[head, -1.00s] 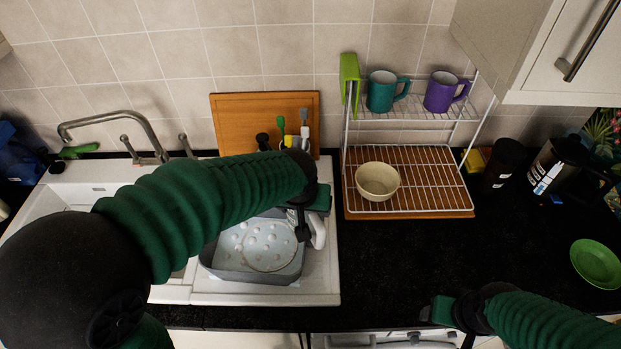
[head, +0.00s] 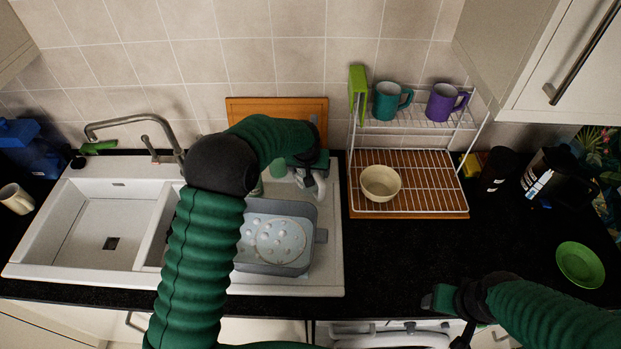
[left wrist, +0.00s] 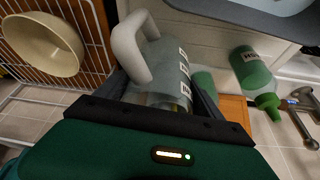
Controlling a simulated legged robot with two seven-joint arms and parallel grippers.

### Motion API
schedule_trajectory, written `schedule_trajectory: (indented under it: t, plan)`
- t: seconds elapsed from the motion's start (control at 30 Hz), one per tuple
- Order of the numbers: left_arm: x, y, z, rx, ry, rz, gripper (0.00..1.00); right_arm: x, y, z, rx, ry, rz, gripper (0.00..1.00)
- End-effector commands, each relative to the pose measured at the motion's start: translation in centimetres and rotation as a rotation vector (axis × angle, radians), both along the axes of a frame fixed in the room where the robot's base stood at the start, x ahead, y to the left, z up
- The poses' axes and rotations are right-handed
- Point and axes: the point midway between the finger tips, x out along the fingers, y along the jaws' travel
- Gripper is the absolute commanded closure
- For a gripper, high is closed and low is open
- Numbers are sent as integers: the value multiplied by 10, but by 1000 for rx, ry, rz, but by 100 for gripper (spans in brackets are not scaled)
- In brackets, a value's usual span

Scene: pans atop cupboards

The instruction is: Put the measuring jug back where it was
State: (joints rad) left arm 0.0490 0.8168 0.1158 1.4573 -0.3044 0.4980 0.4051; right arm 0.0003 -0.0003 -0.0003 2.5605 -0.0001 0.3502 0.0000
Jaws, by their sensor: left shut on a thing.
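The measuring jug, a grey see-through vessel with a white handle and dark-printed labels, fills the upper middle of the left wrist view (left wrist: 170,75). My left gripper (left wrist: 160,95) is shut on it, with one dark finger on each side. In the head view only the jug's pale handle (head: 319,184) shows below my left gripper (head: 310,166), behind the basin's far right corner and in front of the wooden board (head: 275,104). My arm hides the rest. My right gripper (head: 440,298) is low at the right, over the counter's front edge, and its fingers cannot be made out.
A wire rack (head: 440,190) with a cream bowl (head: 380,182) and mugs stands right of the jug. A green labelled bottle (left wrist: 250,70) is near the jug. Dark counter (head: 420,250) is clear before the rack.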

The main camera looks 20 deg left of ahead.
Motion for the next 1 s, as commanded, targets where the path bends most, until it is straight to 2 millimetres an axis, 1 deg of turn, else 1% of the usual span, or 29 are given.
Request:
schedule_trajectory:
  t: [0.17,0.33,0.37,0.4,0.73,0.77,0.9,1.0]
  plan:
    - [-1,1,-18,1,2,3,95,0,0,6,0,0,1,38]
    - [-2,-1,-51,2,1,0,95,0,0,16,0,-1,1,38]
    - [1,-1,-49,1,0,2,95,0,0,23,0,0,1,38]
    - [2,-1,-52,3,-1,2,95,0,0,25,0,-1,1,38]
    - [4,1,-61,2,-2,2,95,0,0,18,0,0,0,38]
    - [4,1,-60,2,-2,2,20,0,0,19,0,0,0,38]
    - [3,1,-60,2,-1,2,2,0,0,19,0,0,1,38]
    - [3,1,-59,2,-1,2,1,0,0,19,0,0,1,38]
